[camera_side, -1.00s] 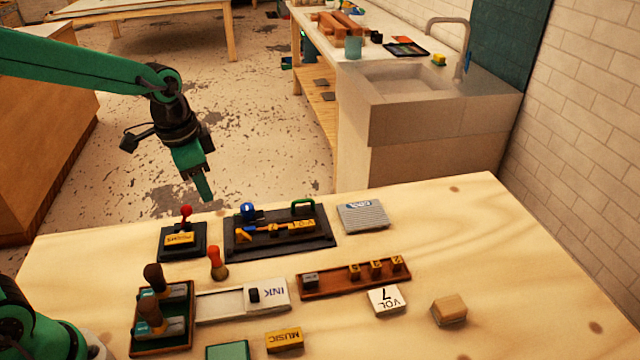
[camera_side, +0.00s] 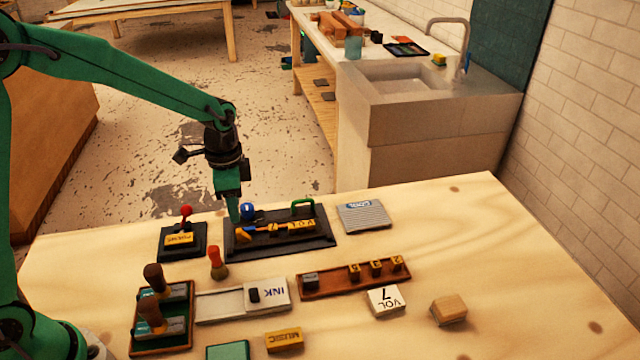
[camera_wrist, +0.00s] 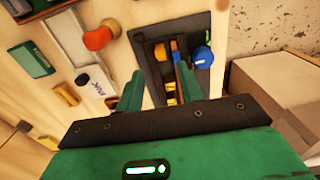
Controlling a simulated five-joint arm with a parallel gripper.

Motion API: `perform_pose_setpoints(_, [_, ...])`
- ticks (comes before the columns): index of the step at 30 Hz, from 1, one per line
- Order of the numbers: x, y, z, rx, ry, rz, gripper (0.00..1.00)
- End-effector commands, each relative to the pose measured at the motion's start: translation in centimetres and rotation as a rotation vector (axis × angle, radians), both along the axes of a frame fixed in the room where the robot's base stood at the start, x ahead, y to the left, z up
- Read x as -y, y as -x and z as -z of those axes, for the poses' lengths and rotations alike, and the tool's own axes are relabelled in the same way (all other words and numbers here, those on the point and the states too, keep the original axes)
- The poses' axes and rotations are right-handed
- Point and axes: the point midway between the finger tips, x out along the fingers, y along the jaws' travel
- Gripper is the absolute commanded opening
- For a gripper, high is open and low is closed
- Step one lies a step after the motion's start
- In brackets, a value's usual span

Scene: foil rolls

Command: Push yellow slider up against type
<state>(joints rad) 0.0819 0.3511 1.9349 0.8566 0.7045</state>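The yellow slider (camera_side: 243,235) is a small wedge at the left end of a black tray (camera_side: 318,241). In the wrist view, the slider (camera_wrist: 160,52) shows beyond the fingers and the type (camera_wrist: 170,87) lies closer. My gripper (camera_side: 234,218) is just above the tray's left end, near the slider; contact cannot be told. Its two green fingers (camera_wrist: 159,86) are apart in the wrist view, with nothing held between them.
A blue knob (camera_side: 247,210) and a green handle (camera_side: 303,204) rise from the tray's back edge. A red-knobbed stand (camera_side: 186,212) is close on the left. A red-topped peg (camera_side: 215,262) stands in front, and a grey ribbed block (camera_side: 362,216) lies to the right.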

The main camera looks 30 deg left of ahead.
Motion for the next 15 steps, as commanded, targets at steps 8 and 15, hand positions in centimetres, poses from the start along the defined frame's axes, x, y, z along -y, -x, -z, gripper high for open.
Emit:
perform_pose_setpoints(8, [0.0, 0.1, 2.8, -0.003, 0.0, -0.001, 0.37])
perform_pose_setpoints(15, [0.0, 0.1, 5.6, -0.001, 0.0, -0.001, 0.37])
